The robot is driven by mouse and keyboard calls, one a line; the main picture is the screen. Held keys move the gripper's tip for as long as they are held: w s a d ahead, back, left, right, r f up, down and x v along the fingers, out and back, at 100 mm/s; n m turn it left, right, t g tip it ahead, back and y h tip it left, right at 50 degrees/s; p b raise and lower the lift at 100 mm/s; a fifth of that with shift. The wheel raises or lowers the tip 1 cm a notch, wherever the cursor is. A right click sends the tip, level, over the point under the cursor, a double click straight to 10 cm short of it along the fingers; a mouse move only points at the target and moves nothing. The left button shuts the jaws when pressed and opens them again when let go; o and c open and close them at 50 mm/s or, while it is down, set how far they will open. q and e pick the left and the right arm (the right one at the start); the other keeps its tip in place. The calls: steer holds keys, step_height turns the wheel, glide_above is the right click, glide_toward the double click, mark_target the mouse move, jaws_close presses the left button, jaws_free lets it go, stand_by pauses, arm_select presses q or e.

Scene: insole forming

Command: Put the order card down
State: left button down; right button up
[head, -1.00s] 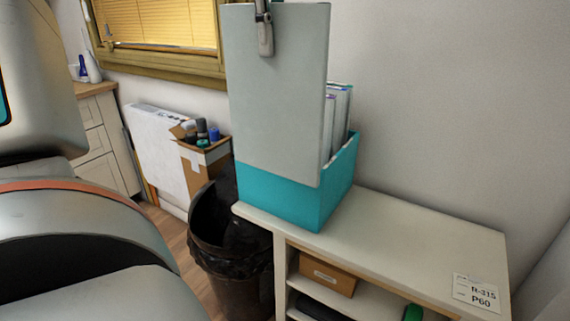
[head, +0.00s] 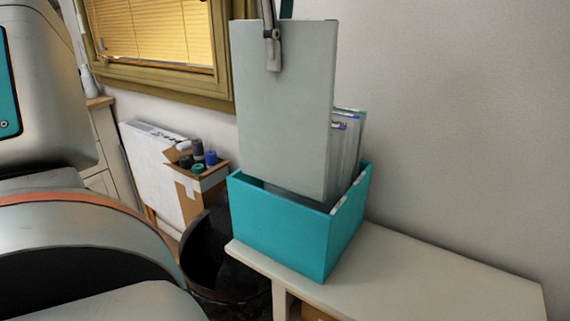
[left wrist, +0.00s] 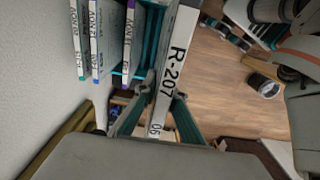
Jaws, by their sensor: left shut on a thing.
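The order card (head: 283,110) is a tall, flat grey panel, upright in the head view. My left gripper (head: 272,50) is shut on its top edge. In the left wrist view, the same gripper (left wrist: 159,108) pinches the card's narrow edge (left wrist: 172,75), which is labelled R-207. A teal open-topped box (head: 280,228) stands below the card. The card's lower edge is at the box opening, behind the front rim, with dark interior showing under it; I cannot tell whether it touches the bottom. Several other labelled cards (head: 347,150) stand in the box, right of the held card. My right gripper is out of view.
The box stands on the left end of a pale shelf top (head: 440,275), clear to its right. A black-lined bin (head: 215,265) is below left. A cardboard box of rolls (head: 205,185) and a white panel (head: 152,165) stand behind. A wall lies behind the shelf.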

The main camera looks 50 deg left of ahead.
arm_select(q)
step_height(320, 180, down, 7)
steer(key=b, duration=0.5)
glide_above(280, 185)
step_height(280, 185, down, 9)
steer(key=f, duration=0.3)
steer(key=shift+w+a, duration=0.25)
steer(key=shift+f+b, duration=0.3)
steer(key=shift+f, duration=0.05)
steer(key=shift+r, duration=0.15)
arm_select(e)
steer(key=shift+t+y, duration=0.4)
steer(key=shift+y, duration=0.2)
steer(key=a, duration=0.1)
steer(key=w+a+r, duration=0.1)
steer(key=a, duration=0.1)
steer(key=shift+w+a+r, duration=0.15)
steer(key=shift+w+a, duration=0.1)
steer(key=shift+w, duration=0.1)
arm_select(q)
steer(key=c, duration=2.3)
jaws_free()
steer(key=shift+f, duration=0.2)
steer(key=shift+o, duration=1)
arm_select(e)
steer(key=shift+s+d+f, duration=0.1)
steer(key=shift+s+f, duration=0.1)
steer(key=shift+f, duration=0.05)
